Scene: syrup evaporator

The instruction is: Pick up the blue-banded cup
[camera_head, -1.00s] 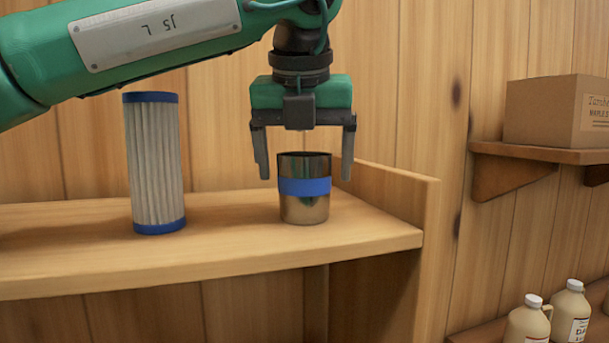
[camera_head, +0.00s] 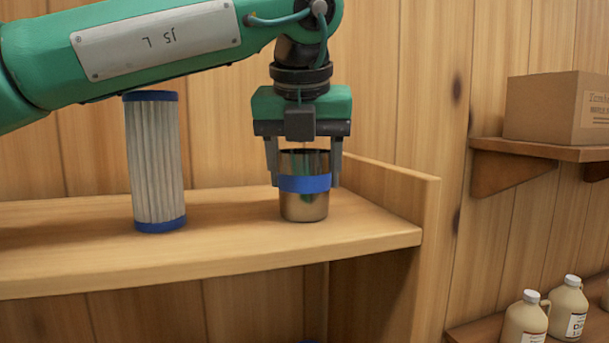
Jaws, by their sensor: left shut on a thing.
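The blue-banded cup (camera_head: 303,207) is a shiny metal cup with a blue band around its middle. It stands upright near the right end of the wooden shelf (camera_head: 232,247). My left gripper (camera_head: 304,182) comes down from above and is shut on the cup, with one finger on its left side and one on its right. The fingertips are about level with the blue band. The cup's base appears to rest on the shelf. My right gripper is not in the view.
A white pleated filter cartridge (camera_head: 156,165) with blue ends stands on the shelf left of the cup, under my left arm. An upright side panel (camera_head: 395,200) closes the shelf's right end. A cardboard box (camera_head: 553,108) and several pale jugs (camera_head: 525,322) are farther right.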

